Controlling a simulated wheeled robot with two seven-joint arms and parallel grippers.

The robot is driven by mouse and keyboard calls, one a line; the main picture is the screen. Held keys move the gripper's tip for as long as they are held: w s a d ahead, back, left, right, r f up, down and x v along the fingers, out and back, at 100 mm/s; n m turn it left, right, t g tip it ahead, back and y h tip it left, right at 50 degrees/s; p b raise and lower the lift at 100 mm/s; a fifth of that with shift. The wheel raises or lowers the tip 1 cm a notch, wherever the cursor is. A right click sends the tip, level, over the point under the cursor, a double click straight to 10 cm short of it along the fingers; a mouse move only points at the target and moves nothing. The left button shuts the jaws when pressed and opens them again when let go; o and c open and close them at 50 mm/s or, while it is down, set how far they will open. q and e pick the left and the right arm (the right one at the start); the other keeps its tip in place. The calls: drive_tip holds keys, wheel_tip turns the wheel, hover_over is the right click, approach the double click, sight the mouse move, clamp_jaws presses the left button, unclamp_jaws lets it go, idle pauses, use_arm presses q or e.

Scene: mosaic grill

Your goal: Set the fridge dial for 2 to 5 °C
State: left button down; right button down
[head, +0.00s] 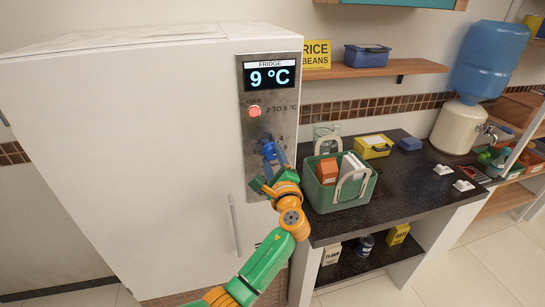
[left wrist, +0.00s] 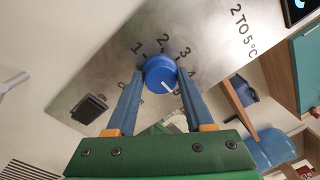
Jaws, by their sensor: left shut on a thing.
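The white fridge (head: 120,140) carries a metal control panel (head: 285,130). Its display (head: 269,76) reads 9 °C, and a round red lamp (head: 254,112) shows beside the label "2 TO 5 °C". The blue dial (left wrist: 160,73) has a white pointer mark, which points to the lower right in the left wrist view, just past the 4. Numbers 1 to 4 show around it; others are partly hidden. My left gripper (left wrist: 157,82) is shut on the dial, one finger on each side. In the head view, my left gripper (head: 269,158) covers much of the dial area. My right gripper is not in view.
A black rocker switch (left wrist: 90,107) sits on the panel near the dial. Right of the fridge, a dark counter (head: 420,190) holds a green basket (head: 340,195), a yellow box (head: 373,146) and a water dispenser (head: 460,125). A fridge handle (head: 235,222) stands below the panel.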

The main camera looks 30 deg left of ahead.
use_arm(q)
drive_tip(key=shift+f, duration=0.15)
drive_tip(key=shift+c, duration=1.4)
unclamp_jaws()
drive_tip(key=b+v, duration=0.2)
drive_tip(key=v, duration=0.5)
